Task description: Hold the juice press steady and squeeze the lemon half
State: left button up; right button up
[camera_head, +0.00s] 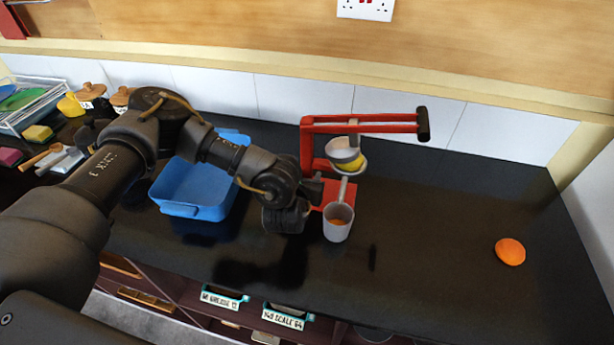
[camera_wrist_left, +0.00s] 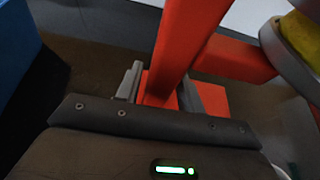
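The red juice press (camera_head: 307,150) stands on the black counter, its long lever arm out to the right with a dark grip (camera_head: 423,124). A yellow lemon half (camera_head: 352,166) sits in the press's pale bowl, and it also shows at the right edge of the left wrist view (camera_wrist_left: 300,40). A pale cup (camera_head: 337,230) with something orange inside stands in front of the press. My left gripper (camera_head: 316,190) is low beside the press. In the left wrist view its fingers (camera_wrist_left: 160,85) straddle the red upright, with a small gap at the left finger. My right gripper is out of view.
A blue bin (camera_head: 190,190) stands left of the press, behind my left arm. An orange fruit (camera_head: 510,252) lies on the right of the counter. A dish rack (camera_head: 28,105), jars and sponges are at the far left. The counter right of the press is mostly clear.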

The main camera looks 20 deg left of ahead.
pick_arm(q)
jog(key=shift+o, duration=1.1)
jog(key=shift+s+d, duration=0.35)
jog(key=shift+s, duration=0.45)
jog(key=shift+s+r, duration=0.1)
jog(key=shift+s, duration=0.2)
jog(key=shift+s+a+r, duration=0.35)
jog(key=shift+s+a, duration=0.05)
jog(key=shift+s, duration=0.1)
jog(key=v, duration=0.8)
jog(key=shift+s+r, duration=0.25)
jog(key=shift+r, duration=0.1)
